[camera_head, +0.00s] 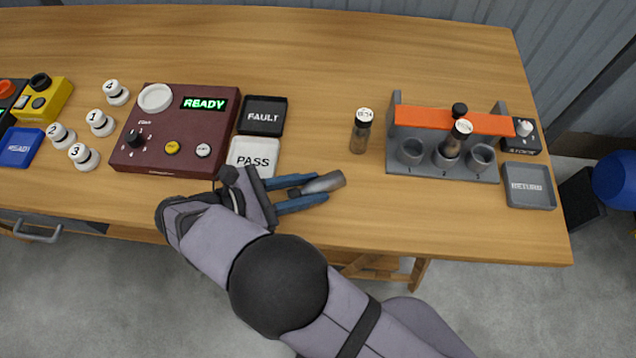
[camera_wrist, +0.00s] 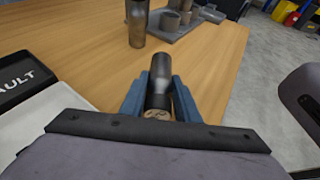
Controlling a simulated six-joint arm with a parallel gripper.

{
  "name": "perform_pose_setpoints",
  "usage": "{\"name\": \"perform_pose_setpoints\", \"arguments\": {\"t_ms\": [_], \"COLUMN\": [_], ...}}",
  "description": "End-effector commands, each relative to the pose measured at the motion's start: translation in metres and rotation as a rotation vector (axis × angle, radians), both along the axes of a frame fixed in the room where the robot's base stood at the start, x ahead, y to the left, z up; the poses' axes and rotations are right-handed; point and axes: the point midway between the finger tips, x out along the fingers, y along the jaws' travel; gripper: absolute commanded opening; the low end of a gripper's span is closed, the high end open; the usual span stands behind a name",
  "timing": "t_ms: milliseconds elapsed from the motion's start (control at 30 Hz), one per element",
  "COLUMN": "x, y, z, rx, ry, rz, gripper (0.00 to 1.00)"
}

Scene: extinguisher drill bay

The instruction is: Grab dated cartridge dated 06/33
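My gripper (camera_head: 312,189) is at the front of the table, right of the PASS tray. Its blue fingers are closed around a dark grey cartridge (camera_head: 331,181). In the wrist view the held cartridge (camera_wrist: 160,82) lies between the fingers, its pale label end towards the camera; I cannot read the date. A second cartridge (camera_head: 360,134) stands upright on the table, with a white dated cap too small to read surely. A third cartridge (camera_head: 453,143) stands at the rack's middle slot, its cap date also unclear.
The grey rack (camera_head: 440,175) has an orange bar and numbered cups. A RETURN tray (camera_head: 530,198) is at its right. The FAULT tray (camera_head: 264,101), PASS tray (camera_head: 236,152) and maroon READY tester (camera_head: 172,165) are at left. The table between tester and rack is mostly clear.

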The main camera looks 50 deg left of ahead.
Motion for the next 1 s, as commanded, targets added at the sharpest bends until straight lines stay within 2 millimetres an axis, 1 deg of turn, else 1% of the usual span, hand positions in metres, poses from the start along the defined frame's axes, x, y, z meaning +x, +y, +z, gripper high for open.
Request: {"name": "perform_pose_setpoints", "arguments": {"t_ms": [33, 67, 333, 467, 567, 900, 1000], "x": [0.000, 0.000, 0.000, 0.000, 0.000, 0.000, 0.000], "y": [0.000, 0.000, 0.000, 0.001, 0.001, 0.000, 0.001], "z": [0.000, 0.000, 0.002, 0.011, 0.023, 0.078, 0.090], "rx": [0.000, 0.000, 0.001, 0.003, 0.004, 0.004, 0.003], "ry": [0.000, 0.000, -0.001, -0.002, -0.001, -0.001, -0.002], "rz": [0.000, 0.000, 0.000, 0.000, 0.000, -0.001, 0.000], "gripper": [0.03, 0.00, 0.00, 0.00, 0.00, 0.00, 0.00]}}
